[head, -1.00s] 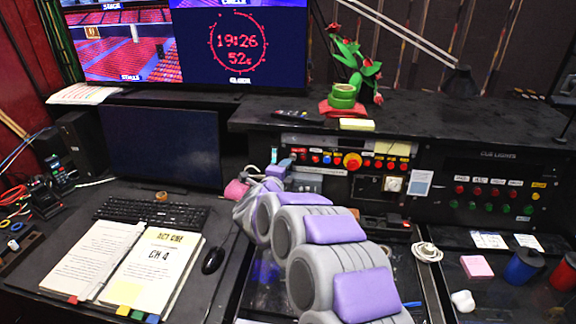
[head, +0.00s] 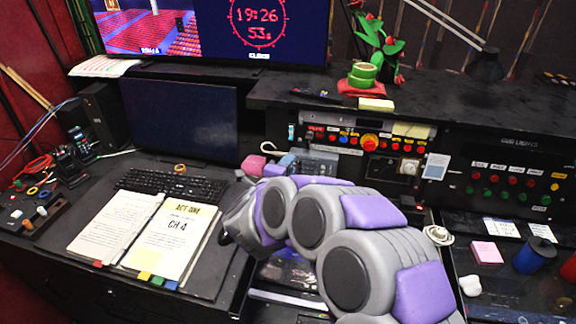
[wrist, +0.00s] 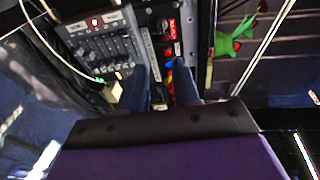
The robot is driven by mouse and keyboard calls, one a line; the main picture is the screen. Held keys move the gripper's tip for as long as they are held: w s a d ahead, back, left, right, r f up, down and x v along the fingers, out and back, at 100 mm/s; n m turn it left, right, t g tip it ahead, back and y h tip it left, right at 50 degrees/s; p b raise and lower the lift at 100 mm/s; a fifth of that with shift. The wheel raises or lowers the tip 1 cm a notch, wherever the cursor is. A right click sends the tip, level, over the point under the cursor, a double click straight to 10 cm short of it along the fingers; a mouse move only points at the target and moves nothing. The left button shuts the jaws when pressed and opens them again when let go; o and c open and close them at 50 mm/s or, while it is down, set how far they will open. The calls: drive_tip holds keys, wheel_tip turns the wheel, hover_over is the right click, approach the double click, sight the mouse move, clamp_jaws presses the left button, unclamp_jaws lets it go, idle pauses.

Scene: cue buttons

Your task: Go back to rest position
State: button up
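My arm comes in from the bottom right of the head view, folded, with its grey and purple links over the right part of the desk. Its far end hangs left and down near the desk's inner edge, and its fingers are hidden there. In the wrist view my gripper (wrist: 161,82) shows two dark blue-grey fingers standing apart with nothing seen between them. The panel of coloured buttons (head: 369,143) is beyond the arm in the head view, and a few of its buttons show past the fingertips in the wrist view (wrist: 168,55).
An open script book (head: 150,230), a keyboard (head: 172,184) and a dark monitor (head: 180,120) are on the left desk. The cue lights panel (head: 505,180), a blue spool (head: 533,255) and a pink note pad (head: 487,252) are at right. A potted plant (head: 365,75) stands on the shelf.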

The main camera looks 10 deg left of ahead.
drive_tip(key=s+r+n+g+y, duration=0.55)
drive_tip(key=s+n+y, duration=0.35)
drive_tip(key=n, duration=0.3)
drive_tip(key=s+d+f+n+g+h, duration=0.2)
drive_tip(key=s+d+g, duration=0.2)
drive_tip(key=s+d, duration=0.5)
drive_tip(key=s+d+f+n+g+h, duration=0.2)
drive_tip(key=s+d, duration=0.6)
drive_tip(key=s, duration=0.7)
drive_tip(key=s+d+f+n+g+h, duration=0.2)
drive_tip(key=s+d+g, duration=0.4)
drive_tip(key=s+d, duration=0.3)
drive_tip(key=s+f+n, duration=0.1)
drive_tip(key=s+n, duration=0.1)
drive_tip(key=s, duration=0.1)
drive_tip(key=shift+s+d, duration=0.15)
drive_tip(key=shift+d, duration=0.15)
drive_tip(key=shift+f, duration=0.1)
